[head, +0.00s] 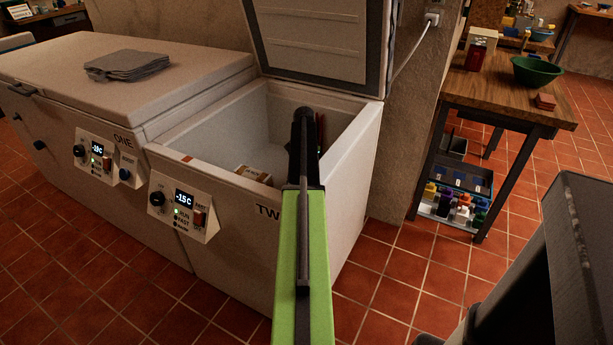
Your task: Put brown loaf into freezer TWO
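Freezer TWO (225,235) stands in the middle with its lid (315,40) raised; its display reads about -15C. My green and black arm reaches over its front wall, and the arm's dark end (305,125) is over or inside the open chest. My gripper's fingers are hidden behind the arm, so I cannot see whether they hold anything. A small red and green detail shows just right of the arm's end, too small to identify. A pale package with brownish parts (252,174) lies inside near the front wall, partly hidden. I cannot make out a brown loaf for certain.
Freezer ONE (110,120) is closed at the left, with grey folded cloths (128,65) on its lid. At the right, a wooden table (505,95) carries a green bowl (536,72), with colourful bottles on its lower shelf. Red tiled floor lies clear between.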

